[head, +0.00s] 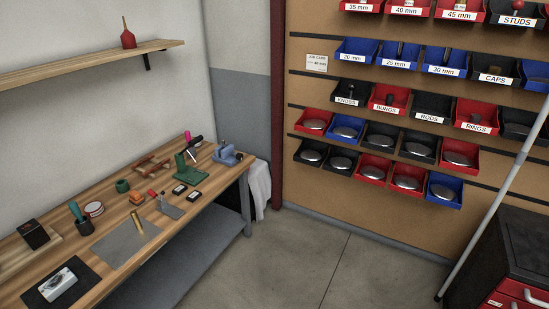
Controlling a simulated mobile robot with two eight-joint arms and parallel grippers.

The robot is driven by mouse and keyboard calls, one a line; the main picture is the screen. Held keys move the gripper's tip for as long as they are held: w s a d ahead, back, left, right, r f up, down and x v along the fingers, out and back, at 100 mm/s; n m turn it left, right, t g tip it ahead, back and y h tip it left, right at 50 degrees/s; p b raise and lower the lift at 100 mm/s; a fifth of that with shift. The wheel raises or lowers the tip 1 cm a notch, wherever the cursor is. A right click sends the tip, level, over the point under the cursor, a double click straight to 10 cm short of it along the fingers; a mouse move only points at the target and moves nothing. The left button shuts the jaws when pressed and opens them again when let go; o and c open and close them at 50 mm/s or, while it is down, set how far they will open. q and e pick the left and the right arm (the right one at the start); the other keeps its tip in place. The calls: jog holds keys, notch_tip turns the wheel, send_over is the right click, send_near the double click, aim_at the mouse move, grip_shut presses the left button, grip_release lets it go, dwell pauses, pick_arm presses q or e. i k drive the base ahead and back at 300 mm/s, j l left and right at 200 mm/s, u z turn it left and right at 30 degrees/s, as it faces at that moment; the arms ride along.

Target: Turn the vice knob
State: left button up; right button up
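A small blue vice (227,154) stands at the far right corner of the wooden workbench (112,262). Its knob is too small to make out clearly at this distance. Neither of my grippers shows in the head view.
Several tools lie on the bench, among them a green stand (190,172) close left of the vice. A wall shelf (85,66) hangs above. A panel with red, blue and black bins (374,137) is at the right. A dark cabinet (510,250) stands front right. The concrete floor (300,258) between is clear.

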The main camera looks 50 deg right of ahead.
aim_at(239, 156)
jog(key=z, duration=1.4)
jog(key=i+l, duration=0.1)
jog(key=i, duration=0.5)
jog(key=i+l, duration=0.15)
jog(key=i, duration=0.45)
jog(key=i+l, duration=0.15)
jog(key=i, duration=0.45)
jog(key=i+l, duration=0.1)
jog(key=i, duration=0.5)
jog(key=i+l+u, duration=0.1)
jog(key=i, duration=0.55)
